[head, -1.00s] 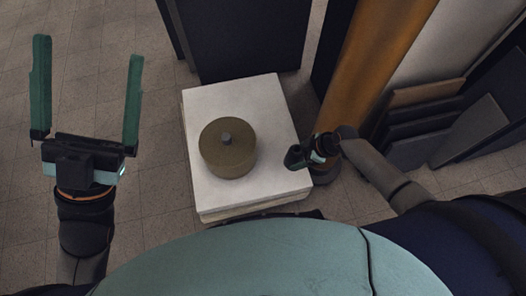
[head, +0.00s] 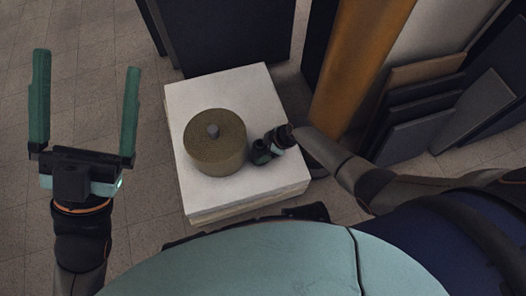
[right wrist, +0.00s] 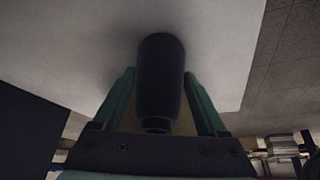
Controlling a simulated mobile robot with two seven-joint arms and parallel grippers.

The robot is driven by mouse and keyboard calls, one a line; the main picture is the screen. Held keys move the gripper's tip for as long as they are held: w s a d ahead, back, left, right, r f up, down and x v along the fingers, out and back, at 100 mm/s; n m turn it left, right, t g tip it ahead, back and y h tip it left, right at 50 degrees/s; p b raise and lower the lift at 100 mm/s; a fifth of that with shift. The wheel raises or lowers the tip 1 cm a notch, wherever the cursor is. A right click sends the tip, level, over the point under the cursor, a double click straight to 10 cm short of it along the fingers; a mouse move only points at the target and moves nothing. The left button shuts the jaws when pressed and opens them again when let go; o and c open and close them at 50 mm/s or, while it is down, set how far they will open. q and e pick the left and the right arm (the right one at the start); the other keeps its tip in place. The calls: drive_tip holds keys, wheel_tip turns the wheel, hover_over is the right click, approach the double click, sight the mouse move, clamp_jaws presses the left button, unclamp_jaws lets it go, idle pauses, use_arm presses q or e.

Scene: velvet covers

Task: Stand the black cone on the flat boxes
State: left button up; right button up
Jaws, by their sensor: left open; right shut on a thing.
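The flat boxes (head: 235,92) form a low white-topped stack in the middle of the head view. Their pale top also shows in the right wrist view (right wrist: 75,45). My right gripper (right wrist: 160,100) is shut on the black cone (right wrist: 160,75), which sits between its green fingers against the pale top. In the head view my right gripper (head: 261,152) is over the right part of the top, and its wrist hides most of the cone. I cannot tell whether the cone touches the top. My left gripper (head: 82,110) is open and empty, left of the boxes.
A round brown drum (head: 215,145) with a grey knob stands on the boxes, just left of my right gripper. An orange-brown column (head: 358,70) and leaning dark panels (head: 415,105) stand to the right. A dark block (head: 225,35) stands behind. The floor at left is clear.

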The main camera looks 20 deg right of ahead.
drive_tip(key=o, duration=1.5)
